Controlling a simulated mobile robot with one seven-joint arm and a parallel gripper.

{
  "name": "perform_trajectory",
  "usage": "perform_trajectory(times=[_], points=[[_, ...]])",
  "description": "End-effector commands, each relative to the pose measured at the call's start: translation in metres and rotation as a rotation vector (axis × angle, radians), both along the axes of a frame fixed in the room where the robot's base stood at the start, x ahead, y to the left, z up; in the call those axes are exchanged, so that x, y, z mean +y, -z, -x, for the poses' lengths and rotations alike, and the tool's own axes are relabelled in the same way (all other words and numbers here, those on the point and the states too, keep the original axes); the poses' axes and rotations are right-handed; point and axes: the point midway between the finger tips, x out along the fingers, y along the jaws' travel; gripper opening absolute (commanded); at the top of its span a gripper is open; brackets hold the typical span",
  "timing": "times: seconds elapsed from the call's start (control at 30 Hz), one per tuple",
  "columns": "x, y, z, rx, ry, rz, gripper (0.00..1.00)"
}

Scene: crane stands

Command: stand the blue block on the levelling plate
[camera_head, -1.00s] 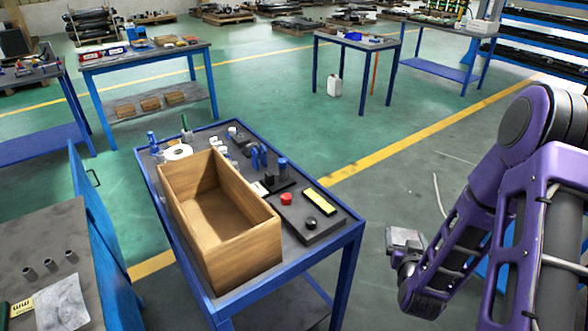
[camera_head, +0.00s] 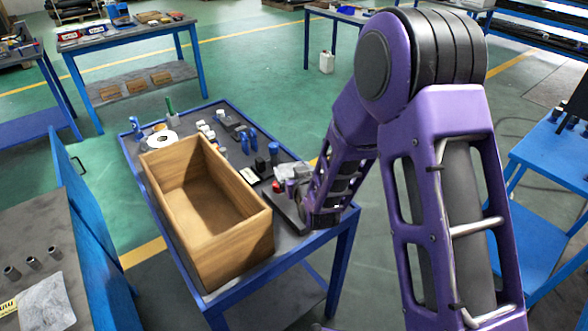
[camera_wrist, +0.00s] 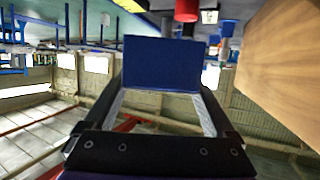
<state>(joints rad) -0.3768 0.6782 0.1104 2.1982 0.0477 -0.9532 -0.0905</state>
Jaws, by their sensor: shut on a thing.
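My gripper (camera_head: 288,178) is over the right front part of the blue-framed table. In the wrist view my gripper (camera_wrist: 162,95) is shut on the blue block (camera_wrist: 162,63), whose broad flat face shows between the fingers. I cannot make out the block clearly in the head view. A dark flat plate (camera_head: 285,206), which looks like the levelling plate, lies on the table beside the wooden box, mostly hidden by my arm. A red knob (camera_wrist: 187,9) and a yellow strip (camera_wrist: 130,4) show beyond the block. I cannot tell whether the block touches the plate.
The open wooden box (camera_head: 235,255) stands close left of my gripper; its wall (camera_wrist: 285,70) also fills the wrist view's right side. A blue cylinder (camera_head: 273,152), blue clamps (camera_head: 248,142) and a white tape roll (camera_head: 161,141) crowd the table's back.

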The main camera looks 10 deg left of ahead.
Motion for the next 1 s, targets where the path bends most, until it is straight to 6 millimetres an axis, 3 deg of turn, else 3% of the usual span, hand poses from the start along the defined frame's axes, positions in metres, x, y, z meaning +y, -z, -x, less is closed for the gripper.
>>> perform_trajectory(times=[0.5, 1.0], points=[[0.0, 0.051, 0.0, -0.003, 0.0, -0.001, 0.0], [0.0, 0.057, 0.0, -0.004, 0.0, -0.002, 0.0]])
